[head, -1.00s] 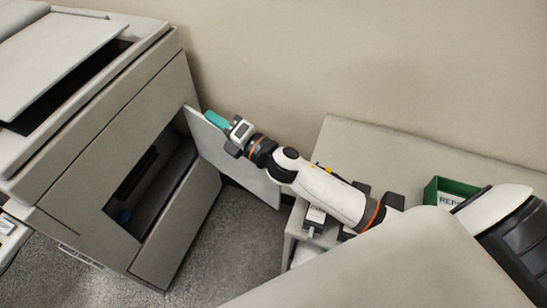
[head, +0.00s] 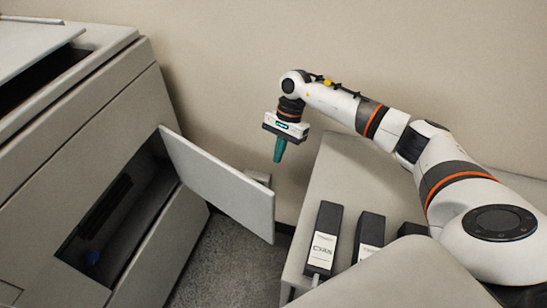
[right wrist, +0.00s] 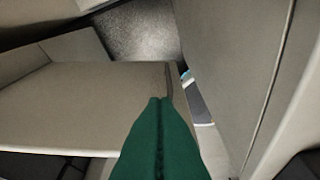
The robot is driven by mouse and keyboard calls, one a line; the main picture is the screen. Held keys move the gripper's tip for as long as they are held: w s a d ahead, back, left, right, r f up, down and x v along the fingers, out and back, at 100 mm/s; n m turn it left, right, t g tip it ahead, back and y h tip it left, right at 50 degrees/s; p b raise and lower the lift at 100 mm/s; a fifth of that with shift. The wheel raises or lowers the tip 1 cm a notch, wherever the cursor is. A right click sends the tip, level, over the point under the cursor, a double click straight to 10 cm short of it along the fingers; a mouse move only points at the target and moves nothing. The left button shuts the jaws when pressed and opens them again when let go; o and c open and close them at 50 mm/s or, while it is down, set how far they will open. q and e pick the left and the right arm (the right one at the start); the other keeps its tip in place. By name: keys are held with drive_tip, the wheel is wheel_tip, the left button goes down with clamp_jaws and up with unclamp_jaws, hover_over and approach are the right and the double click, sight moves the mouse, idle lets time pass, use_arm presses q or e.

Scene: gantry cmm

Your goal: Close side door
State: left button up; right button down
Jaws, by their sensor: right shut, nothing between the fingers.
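The side door (head: 218,184) is a flat pale panel. It stands swung open from the grey machine (head: 150,245), leaving a dark opening (head: 115,215) uncovered. Its free end points right, toward the cartridge table. My right gripper (head: 279,152) is shut and empty, its green fingers pointing down. In the head view it shows above and just right of the door's free end, apart from it in the picture. In the right wrist view the closed green fingers (right wrist: 160,140) overlap the end of a beige panel, seemingly the door; contact cannot be told. My left gripper is not in view.
A pale table (head: 345,172) stands right of the door, with a black cartridge (head: 322,238) and another cartridge (head: 368,235) on it. A beige wall (head: 220,60) rises behind. Carpet (head: 215,255) shows between machine and table.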

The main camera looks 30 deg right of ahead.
drive_tip(key=s+a+f+p, duration=0.2)
drive_tip(key=a+f+p, duration=0.1)
drive_tip(key=a+f, duration=0.3)
drive_tip(key=shift+s+a+f, duration=0.15)
drive_tip(key=shift+s+f, duration=0.25)
drive_tip(key=shift+f, duration=0.2)
drive_tip(key=shift+a, duration=0.1)
